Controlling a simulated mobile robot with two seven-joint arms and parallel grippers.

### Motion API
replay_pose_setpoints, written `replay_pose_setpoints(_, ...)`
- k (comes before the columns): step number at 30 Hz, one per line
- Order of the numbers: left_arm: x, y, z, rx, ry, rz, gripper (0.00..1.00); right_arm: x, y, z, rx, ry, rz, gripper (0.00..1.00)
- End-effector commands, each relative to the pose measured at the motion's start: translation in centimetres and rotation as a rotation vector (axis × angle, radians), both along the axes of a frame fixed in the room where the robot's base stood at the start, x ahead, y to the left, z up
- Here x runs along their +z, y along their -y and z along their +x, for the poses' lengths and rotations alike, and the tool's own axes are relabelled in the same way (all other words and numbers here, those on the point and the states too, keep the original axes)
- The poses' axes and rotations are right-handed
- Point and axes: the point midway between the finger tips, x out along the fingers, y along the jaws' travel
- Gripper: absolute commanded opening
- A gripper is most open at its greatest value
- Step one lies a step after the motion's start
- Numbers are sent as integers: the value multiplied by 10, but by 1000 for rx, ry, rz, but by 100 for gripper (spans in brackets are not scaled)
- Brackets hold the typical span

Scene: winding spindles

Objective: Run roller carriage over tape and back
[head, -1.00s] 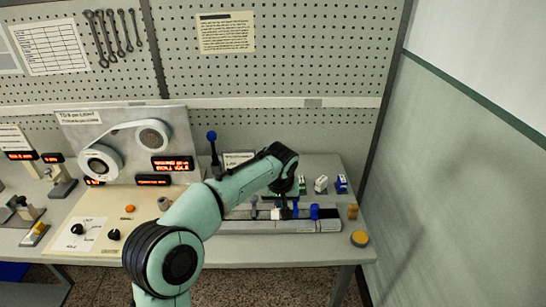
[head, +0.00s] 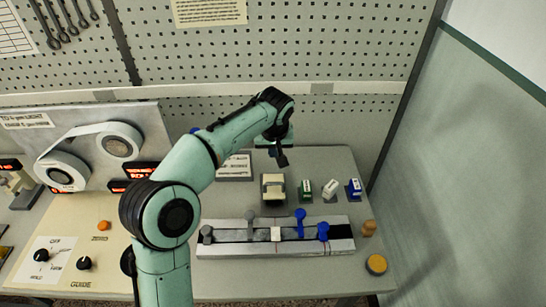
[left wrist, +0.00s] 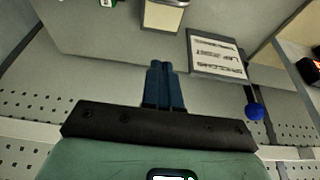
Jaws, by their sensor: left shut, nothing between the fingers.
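A long grey splicing fixture (head: 340,245) lies across the bench in the head view. Along it stand grey levers (head: 250,222), a small white block (head: 276,234) and two blue-knobbed levers (head: 300,222). Behind it stands a cream block with a grey base (head: 273,187); I cannot tell which part is the roller carriage. It also shows at the top of the left wrist view (left wrist: 163,15). My left gripper (head: 281,160) is above and behind the cream block, apart from it, shut and empty. Its blue fingers (left wrist: 160,68) are together in the left wrist view. My right gripper is not in view.
Green (head: 304,189), white (head: 330,186) and blue (head: 354,188) small boxes stand behind the fixture. A printed sign (head: 234,167) is left of the cream block. A reel panel (head: 60,128) stands left; a pegboard wall is behind.

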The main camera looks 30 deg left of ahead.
Motion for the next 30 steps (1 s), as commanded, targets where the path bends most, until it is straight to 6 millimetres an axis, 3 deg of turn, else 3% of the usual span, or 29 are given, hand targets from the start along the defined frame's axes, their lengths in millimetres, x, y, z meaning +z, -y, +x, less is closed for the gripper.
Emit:
replay_pose_setpoints(14,-91,-17,27,1,-5,-1,0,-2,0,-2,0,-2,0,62)
replay_pose_setpoints(21,-94,-1,-1,-1,-1,0,0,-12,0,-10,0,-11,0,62)
replay_pose_setpoints(30,-95,4,-7,0,-1,-1,0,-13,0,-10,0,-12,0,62)
